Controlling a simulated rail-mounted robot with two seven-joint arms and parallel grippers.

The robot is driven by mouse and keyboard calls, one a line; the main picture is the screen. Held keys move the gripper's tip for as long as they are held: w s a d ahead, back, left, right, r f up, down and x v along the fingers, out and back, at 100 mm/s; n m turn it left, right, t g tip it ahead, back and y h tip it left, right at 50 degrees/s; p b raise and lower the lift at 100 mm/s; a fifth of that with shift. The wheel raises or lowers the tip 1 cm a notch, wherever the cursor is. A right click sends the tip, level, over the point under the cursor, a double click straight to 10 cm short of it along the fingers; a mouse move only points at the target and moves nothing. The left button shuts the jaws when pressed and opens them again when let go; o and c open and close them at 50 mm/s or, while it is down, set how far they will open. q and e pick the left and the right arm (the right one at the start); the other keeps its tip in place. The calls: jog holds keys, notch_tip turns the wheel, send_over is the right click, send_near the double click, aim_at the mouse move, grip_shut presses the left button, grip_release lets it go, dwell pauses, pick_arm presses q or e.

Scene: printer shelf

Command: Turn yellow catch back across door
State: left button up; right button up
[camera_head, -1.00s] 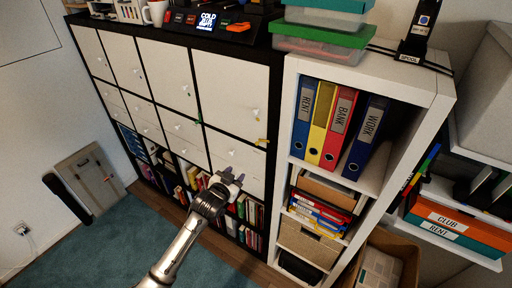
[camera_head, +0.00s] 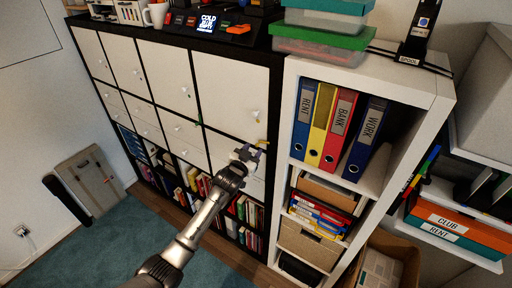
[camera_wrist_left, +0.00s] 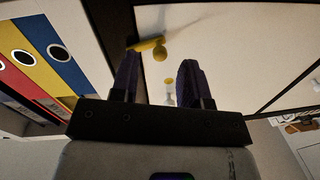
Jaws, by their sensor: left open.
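The yellow catch (camera_head: 263,141) sits at the right edge of the white cabinet doors, by the black frame. In the left wrist view the yellow catch (camera_wrist_left: 148,45) shows as a short bar with a round knob, lying near the tips of the fingers. The upper right white door (camera_head: 230,88) looks closed. My left gripper (camera_head: 250,150) is open just below and left of the catch in the head view. In the left wrist view its two dark fingers (camera_wrist_left: 157,68) stand apart with nothing gripped; contact with the catch cannot be told. My right gripper is not in view.
A white door knob (camera_head: 256,115) is just above the catch. The white shelf (camera_head: 277,135) with upright binders (camera_head: 338,127) stands close on the right. The blue-green floor (camera_head: 117,235) is free at lower left.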

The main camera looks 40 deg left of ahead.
pick_arm(q)
jog(key=shift+x, duration=1.55)
grip_shut()
